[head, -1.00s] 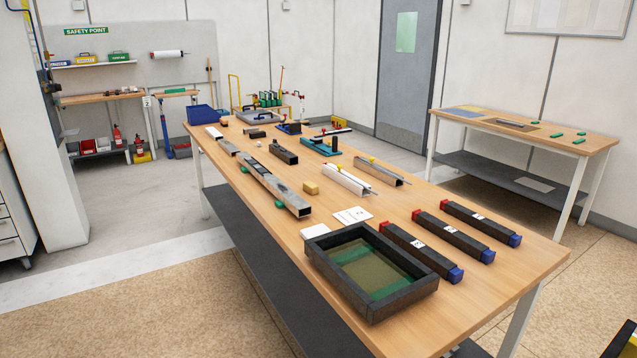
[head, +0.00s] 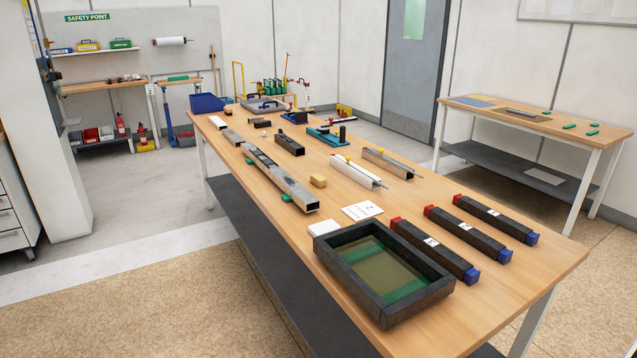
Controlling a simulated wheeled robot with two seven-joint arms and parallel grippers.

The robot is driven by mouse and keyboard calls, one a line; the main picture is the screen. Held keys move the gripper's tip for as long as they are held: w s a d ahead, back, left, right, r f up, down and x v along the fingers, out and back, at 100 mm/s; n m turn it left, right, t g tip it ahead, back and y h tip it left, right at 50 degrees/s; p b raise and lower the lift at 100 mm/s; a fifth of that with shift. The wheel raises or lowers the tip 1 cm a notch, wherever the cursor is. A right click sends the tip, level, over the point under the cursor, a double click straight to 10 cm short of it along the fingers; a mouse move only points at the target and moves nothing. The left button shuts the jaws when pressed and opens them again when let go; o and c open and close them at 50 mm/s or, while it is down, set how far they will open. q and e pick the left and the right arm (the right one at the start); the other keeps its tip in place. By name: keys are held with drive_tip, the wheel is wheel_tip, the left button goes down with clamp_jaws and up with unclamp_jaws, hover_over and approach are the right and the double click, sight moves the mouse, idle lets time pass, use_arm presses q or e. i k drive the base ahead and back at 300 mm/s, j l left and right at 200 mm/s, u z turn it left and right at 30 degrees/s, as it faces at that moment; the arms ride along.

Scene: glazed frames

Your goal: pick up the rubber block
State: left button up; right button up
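No block is labelled as rubber, so I cannot tell for certain which one it is. A small tan-yellow block (head: 318,181) lies on the wooden table (head: 490,300), right of a long grey metal channel. A flat white block (head: 324,228) lies by the far left corner of a dark-framed tray. A small dark block (head: 262,122) lies further back on the table. Neither of my grippers is in view, and nothing touches these blocks.
The dark-framed tray (head: 440,290) with a green and olive floor fills the near part. Several dark bars (head: 468,235) with red and blue ends lie to its right. The grey channel (head: 285,182) and a white channel (head: 358,172) flank the tan block. A white card (head: 362,211) lies nearer.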

sight(317, 180)
drive_tip(key=i+j, duration=0.25)
drive_tip(key=j, duration=0.2)
drive_tip(key=i+j, duration=0.25)
drive_tip(key=j, duration=0.2)
drive_tip(key=i+j, duration=0.3)
drive_tip(key=j, duration=0.15)
drive_tip(key=i+j, duration=0.25)
drive_tip(key=j, duration=0.2)
drive_tip(key=i+j, duration=0.25)
drive_tip(key=j, duration=0.2)
